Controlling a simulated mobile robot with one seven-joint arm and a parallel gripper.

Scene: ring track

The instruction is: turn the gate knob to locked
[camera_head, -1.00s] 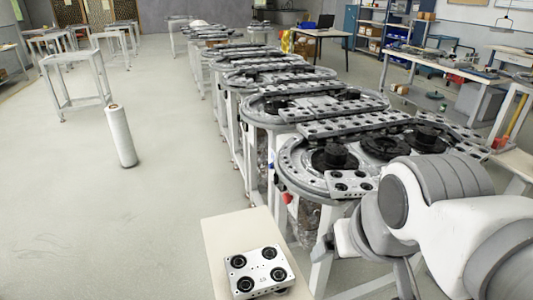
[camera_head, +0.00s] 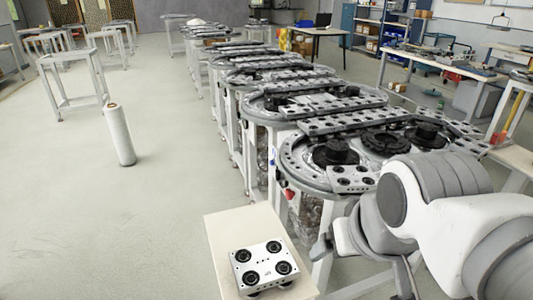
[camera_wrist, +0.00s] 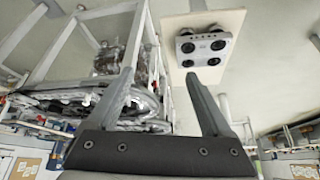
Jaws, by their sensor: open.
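I cannot make out with certainty which part is the gate knob. A small red part (camera_head: 289,193) sits on the left side of the nearest ring track (camera_head: 310,180), with a blue part just above it. A silver plate with four round black parts (camera_head: 264,268) lies on a beige stand (camera_head: 222,240) in front of the track. The plate also shows in the wrist view (camera_wrist: 203,48), near the top. My gripper (camera_wrist: 160,73) is open and empty in the wrist view, its fingers apart. The plate appears beyond the right finger.
A row of ring tracks (camera_head: 300,75) runs away from me. A pale upright cylinder (camera_head: 120,134) stands on the floor at left, near a white frame (camera_head: 75,85). Workbenches (camera_head: 440,67) stand at right. The floor left of the tracks is mostly free.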

